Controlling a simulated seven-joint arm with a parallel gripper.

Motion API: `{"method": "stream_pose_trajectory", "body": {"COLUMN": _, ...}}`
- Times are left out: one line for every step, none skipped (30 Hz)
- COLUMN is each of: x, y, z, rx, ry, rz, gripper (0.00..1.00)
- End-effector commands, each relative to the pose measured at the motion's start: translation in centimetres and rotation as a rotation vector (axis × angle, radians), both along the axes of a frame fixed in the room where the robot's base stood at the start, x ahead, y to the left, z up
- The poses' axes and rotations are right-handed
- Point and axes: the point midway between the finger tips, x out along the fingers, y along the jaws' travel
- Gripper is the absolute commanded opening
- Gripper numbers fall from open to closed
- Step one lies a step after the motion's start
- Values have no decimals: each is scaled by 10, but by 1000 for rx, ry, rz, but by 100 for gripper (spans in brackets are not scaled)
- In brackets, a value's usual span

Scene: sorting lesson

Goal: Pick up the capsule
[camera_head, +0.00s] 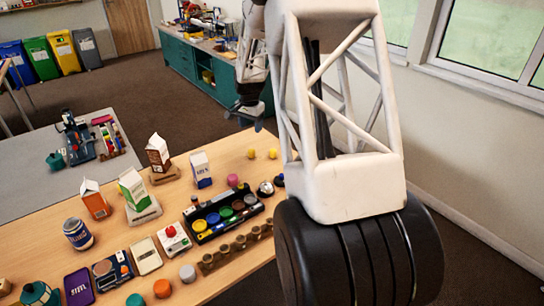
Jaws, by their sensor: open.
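My gripper (245,117) is at the upper middle, beyond the table's far edge in the picture, partly behind the white lattice part of my arm. Its dark fingers are apart, with nothing visible between them. I cannot tell for sure which thing is the capsule. Small rounded pieces on the table include a pink one (233,180), two yellow ones (251,154) and a silver-dark one (265,189). At the front are a teal piece (135,300), an orange piece (162,288) and a grey piece (187,273). My gripper is apart from all of them.
Milk and juice cartons (133,187) and a blue can (78,233) stand on the wooden table (225,155). A black tray (228,217) holds coloured discs; a brown holder (235,248) lies before it. My arm hides the table's right end. Bins (63,51) stand far off.

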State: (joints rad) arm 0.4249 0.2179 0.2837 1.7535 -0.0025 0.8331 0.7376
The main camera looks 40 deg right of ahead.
Motion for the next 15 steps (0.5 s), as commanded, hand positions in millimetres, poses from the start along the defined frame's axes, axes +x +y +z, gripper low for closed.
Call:
{"method": "stream_pose_trajectory", "body": {"x": 6, "y": -12, "z": -12, "rx": 4, "ry": 6, "rz": -25, "gripper": 64}}
{"method": "stream_pose_trajectory", "body": {"x": 10, "y": -20, "z": -18, "rx": 5, "ry": 7, "rz": -42, "gripper": 64}}
{"method": "stream_pose_trajectory", "body": {"x": 14, "y": -29, "z": -27, "rx": 8, "ry": 10, "rz": -63, "gripper": 64}}
{"method": "stream_pose_trajectory", "body": {"x": 17, "y": -35, "z": -33, "rx": 9, "ry": 12, "rz": -78, "gripper": 64}}
{"method": "stream_pose_trajectory", "body": {"x": 20, "y": -42, "z": -40, "rx": 10, "ry": 14, "rz": -94, "gripper": 64}}
{"method": "stream_pose_trajectory", "body": {"x": 23, "y": -51, "z": -49, "rx": 12, "ry": 17, "rz": -114, "gripper": 64}}
{"method": "stream_pose_trajectory", "body": {"x": 26, "y": -58, "z": -55, "rx": 13, "ry": 18, "rz": -131, "gripper": 64}}
{"method": "stream_pose_trajectory", "body": {"x": 28, "y": -65, "z": -62, "rx": 15, "ry": 21, "rz": -147, "gripper": 64}}
{"method": "stream_pose_trajectory", "body": {"x": 32, "y": -74, "z": -71, "rx": 17, "ry": 23, "rz": -167, "gripper": 64}}
{"method": "stream_pose_trajectory", "body": {"x": 34, "y": -80, "z": -78, "rx": 18, "ry": 25, "rz": -183, "gripper": 64}}
{"method": "stream_pose_trajectory", "body": {"x": 37, "y": -87, "z": -85, "rx": 20, "ry": 27, "rz": -199, "gripper": 64}}
{"method": "stream_pose_trajectory", "body": {"x": 39, "y": -96, "z": -94, "rx": 21, "ry": 29, "rz": -218, "gripper": 64}}
{"method": "stream_pose_trajectory", "body": {"x": 41, "y": -103, "z": -101, "rx": 23, "ry": 31, "rz": -234, "gripper": 64}}
{"method": "stream_pose_trajectory", "body": {"x": 42, "y": -109, "z": -107, "rx": 24, "ry": 32, "rz": -248, "gripper": 64}}
{"method": "stream_pose_trajectory", "body": {"x": 44, "y": -116, "z": -115, "rx": 25, "ry": 35, "rz": -264, "gripper": 64}}
